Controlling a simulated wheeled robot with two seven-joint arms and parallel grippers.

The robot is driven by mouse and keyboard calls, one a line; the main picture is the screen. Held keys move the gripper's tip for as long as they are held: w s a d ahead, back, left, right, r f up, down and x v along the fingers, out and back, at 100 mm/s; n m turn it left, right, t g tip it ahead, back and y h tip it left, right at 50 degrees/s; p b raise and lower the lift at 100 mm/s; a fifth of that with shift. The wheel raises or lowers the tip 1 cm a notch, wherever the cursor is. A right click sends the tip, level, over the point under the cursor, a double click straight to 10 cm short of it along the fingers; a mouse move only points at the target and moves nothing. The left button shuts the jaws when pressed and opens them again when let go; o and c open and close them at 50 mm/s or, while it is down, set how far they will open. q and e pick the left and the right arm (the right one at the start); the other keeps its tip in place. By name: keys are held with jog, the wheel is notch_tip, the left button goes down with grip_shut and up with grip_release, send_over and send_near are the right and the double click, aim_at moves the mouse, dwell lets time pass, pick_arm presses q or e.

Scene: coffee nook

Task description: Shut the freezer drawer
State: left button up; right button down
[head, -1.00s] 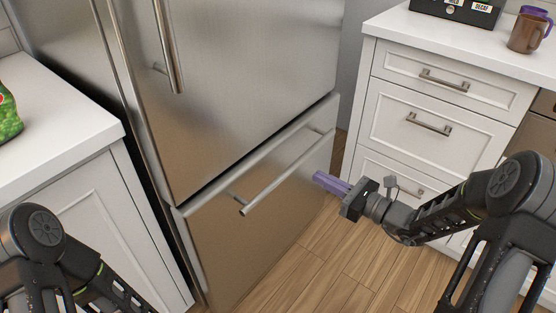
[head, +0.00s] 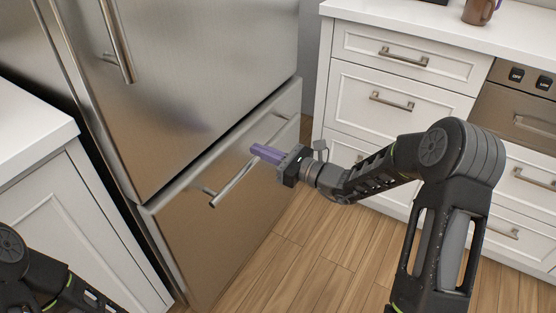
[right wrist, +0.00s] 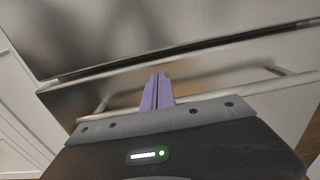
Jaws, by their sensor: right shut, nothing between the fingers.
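The freezer drawer (head: 230,220) is the steel bottom front of the fridge, with a long bar handle (head: 232,183). A dark gap runs along its top edge, and the drawer stands slightly out from the door above. My right gripper (head: 254,150) is shut and empty, its purple fingers pointing at the drawer front by the handle. In the right wrist view the shut fingers (right wrist: 160,80) overlap the handle bar (right wrist: 215,94); I cannot tell whether they touch. Of my left arm only dark links show at the lower left; its gripper is out of view.
The upper fridge door (head: 200,90) is shut above the drawer. White cabinets with drawers (head: 395,100) stand at the right, and a white counter (head: 35,140) at the left. The wooden floor (head: 310,250) before the drawer is clear.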

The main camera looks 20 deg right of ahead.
aim_at(237, 139)
jog(key=x, duration=0.5)
jog(key=shift+b, duration=0.4)
jog(key=x, duration=0.3)
jog(key=shift+b, duration=0.3)
jog(key=shift+r, duration=0.2)
jog(key=shift+d, duration=0.1)
